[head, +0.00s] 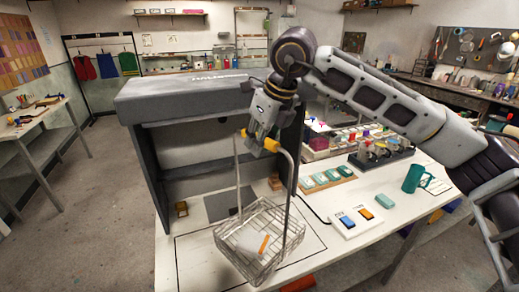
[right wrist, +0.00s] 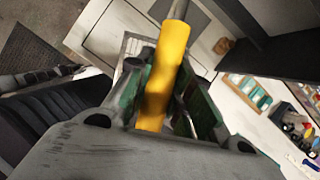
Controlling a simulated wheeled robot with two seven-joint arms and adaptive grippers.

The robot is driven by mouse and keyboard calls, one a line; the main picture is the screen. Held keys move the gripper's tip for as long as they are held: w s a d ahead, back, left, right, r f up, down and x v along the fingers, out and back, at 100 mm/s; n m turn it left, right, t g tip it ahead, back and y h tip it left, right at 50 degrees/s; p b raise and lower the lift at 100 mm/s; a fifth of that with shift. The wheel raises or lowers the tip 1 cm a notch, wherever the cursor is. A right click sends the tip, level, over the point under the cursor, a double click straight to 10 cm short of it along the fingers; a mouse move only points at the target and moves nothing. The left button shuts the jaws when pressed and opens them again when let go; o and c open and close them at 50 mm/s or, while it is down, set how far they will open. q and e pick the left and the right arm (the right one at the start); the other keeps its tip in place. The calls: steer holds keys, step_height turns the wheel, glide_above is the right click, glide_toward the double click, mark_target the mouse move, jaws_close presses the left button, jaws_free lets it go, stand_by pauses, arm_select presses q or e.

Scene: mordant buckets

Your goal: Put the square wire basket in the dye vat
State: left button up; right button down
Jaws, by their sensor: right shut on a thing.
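The square wire basket (head: 262,272) hangs below my right gripper (head: 262,138) at the front of the white worktable, upright or nearly so. It holds a pale piece and an orange strip. My right gripper is shut on the yellow grip of its tall handle (head: 237,175). In the right wrist view the yellow grip (right wrist: 167,75) lies between the fingers, with part of the wire basket (right wrist: 130,45) beyond. I cannot tell whether the basket touches the table. I cannot make out a dye vat in either view. My left gripper is not in view.
A grey hooded booth (head: 143,165) stands on the worktable (head: 345,262) behind and left of the basket. To the right are a switch plate (head: 357,221), a green mug (head: 415,178), a teal block (head: 385,202) and a tray of tiles (head: 327,178). Open floor lies left.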

step_height(320, 180, down, 2)
steer(key=shift+f+p, duration=0.25)
steer(key=shift+p, duration=0.1)
steer(key=shift+f, duration=0.15)
steer(key=c, duration=1.3)
jaws_free()
steer(key=shift+s, duration=0.1)
steer(key=b+v, duration=0.2)
steer(key=v, duration=0.8)
steer(key=shift+v, duration=1.05)
